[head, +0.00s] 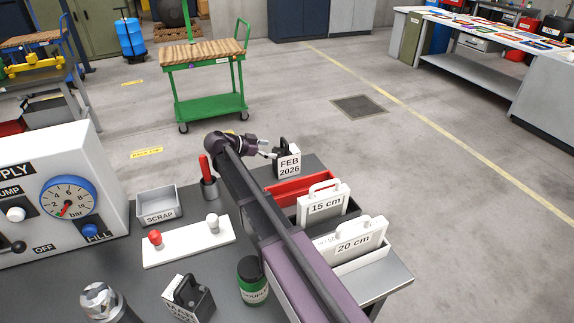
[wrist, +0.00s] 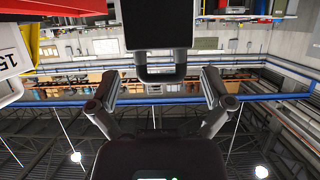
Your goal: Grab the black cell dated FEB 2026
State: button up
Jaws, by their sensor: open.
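The black cell dated FEB 2026 (head: 289,164) stands upright at the far end of the dark bench, its white label facing the head camera. In the wrist view the black cell (wrist: 158,25) shows at the top centre, with its handle (wrist: 162,77) toward my gripper. My gripper (head: 270,149) is open, at the left of the cell's top in the head view. In the wrist view the handle lies between and just beyond the open fingers (wrist: 160,88); I see no contact.
A scrap bin (head: 158,204) and tool holder (head: 210,187) stand left of my arm.

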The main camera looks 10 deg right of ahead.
aim_at(284, 151)
jog(key=shift+d, duration=0.15)
jog(key=shift+b+x, duration=1.2)
jog(key=shift+x, duration=1.9)
jog(key=c, duration=1)
